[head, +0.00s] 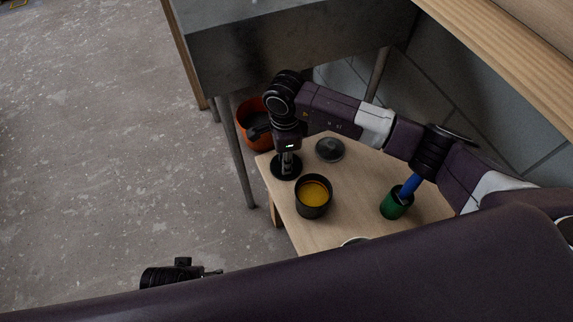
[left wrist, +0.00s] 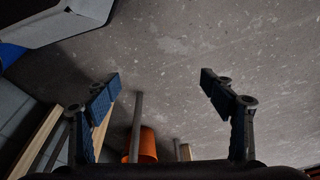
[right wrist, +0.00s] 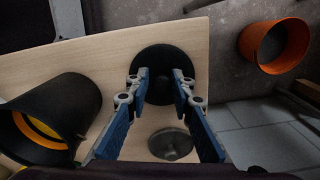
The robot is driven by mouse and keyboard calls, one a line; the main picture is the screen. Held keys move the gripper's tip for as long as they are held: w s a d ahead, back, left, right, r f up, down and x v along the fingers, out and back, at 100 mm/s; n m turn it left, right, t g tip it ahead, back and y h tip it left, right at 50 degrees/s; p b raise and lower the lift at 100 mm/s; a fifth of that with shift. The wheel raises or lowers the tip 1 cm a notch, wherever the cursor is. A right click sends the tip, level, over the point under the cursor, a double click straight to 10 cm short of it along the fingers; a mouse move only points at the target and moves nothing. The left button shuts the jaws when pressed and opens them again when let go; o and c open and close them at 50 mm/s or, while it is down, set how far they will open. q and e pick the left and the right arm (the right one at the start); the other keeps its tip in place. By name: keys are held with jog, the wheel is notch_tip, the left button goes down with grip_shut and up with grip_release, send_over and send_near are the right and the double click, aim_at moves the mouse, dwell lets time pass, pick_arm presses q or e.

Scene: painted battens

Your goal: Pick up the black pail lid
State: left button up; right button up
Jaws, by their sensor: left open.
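The black pail lid (head: 281,174) is a round dark disc with a knob, at the far left corner of the wooden table. In the right wrist view the lid (right wrist: 158,54) fills the space beyond my fingertips. My right gripper (head: 287,157) reaches down over it; its fingers (right wrist: 159,80) are drawn in on either side of the knob and look shut on it. Whether the lid touches the table cannot be told. My left gripper (left wrist: 159,79) is open and empty, away from the table; in the head view it shows at the lower left (head: 214,272).
On the wooden table (head: 352,202) are a black pail with yellow inside (head: 314,193), a green cup (head: 396,204) holding something blue, and a grey round lid (head: 330,149).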

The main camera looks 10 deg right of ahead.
jog(key=shift+s+d+f, duration=0.1)
jog(key=shift+f, duration=0.15)
grip_shut()
